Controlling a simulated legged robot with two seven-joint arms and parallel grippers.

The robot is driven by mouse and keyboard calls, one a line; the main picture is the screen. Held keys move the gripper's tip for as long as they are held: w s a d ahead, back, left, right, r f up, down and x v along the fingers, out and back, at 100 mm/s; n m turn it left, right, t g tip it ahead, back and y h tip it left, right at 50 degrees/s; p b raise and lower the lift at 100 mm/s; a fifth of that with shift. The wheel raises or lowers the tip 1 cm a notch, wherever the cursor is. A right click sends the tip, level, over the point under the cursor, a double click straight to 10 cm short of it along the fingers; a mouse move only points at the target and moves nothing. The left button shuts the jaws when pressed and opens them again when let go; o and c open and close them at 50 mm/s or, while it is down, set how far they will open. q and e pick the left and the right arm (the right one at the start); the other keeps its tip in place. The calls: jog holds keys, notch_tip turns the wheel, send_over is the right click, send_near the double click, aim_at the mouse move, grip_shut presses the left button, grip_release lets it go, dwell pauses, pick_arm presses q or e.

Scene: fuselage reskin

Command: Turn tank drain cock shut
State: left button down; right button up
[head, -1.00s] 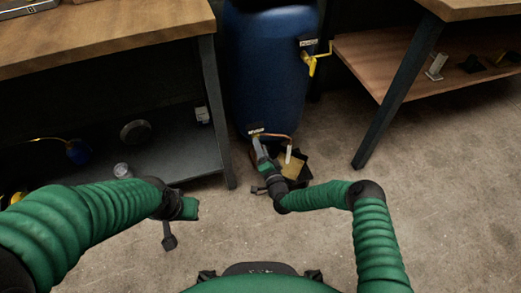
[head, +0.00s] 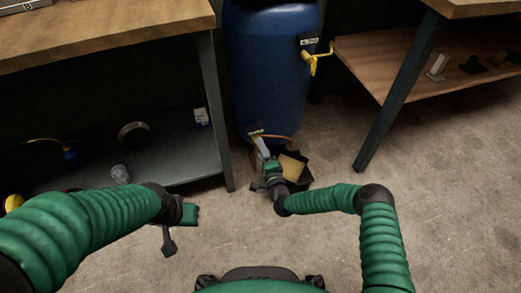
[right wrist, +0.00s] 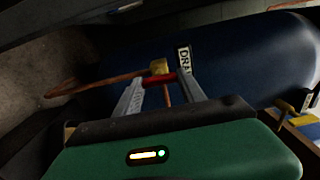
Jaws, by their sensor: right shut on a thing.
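The blue tank (head: 268,70) stands upright at the back. The drain cock, a small brass valve (right wrist: 159,67) with a red handle (right wrist: 160,79), sits low on it beside a partly hidden label (right wrist: 183,58) reading "DR". A copper pipe (head: 277,137) leads from the cock. My right gripper (head: 260,143) reaches the tank's foot; in the right wrist view, its fingers (right wrist: 160,88) are shut across the red handle. My left gripper (head: 168,240) hangs over the floor at the left, far from the tank; whether its jaws are open does not show.
A dark open box (head: 295,168) with a tan inside stands under the pipe, right of my right gripper. A yellow-handled valve (head: 314,58) sits higher on the tank. Workbenches with lower shelves (head: 150,155) flank the tank. The floor (head: 330,235) in front is clear.

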jog(key=shift+d+f, duration=0.2)
jog(key=shift+d, duration=0.1)
jog(key=o, duration=1.2)
jog(key=shift+o, duration=0.8)
jog(key=shift+a+r, duration=0.1)
jog(key=p+v, duration=0.7)
jog(key=v, duration=0.9)
jog(key=shift+s+p, duration=0.4)
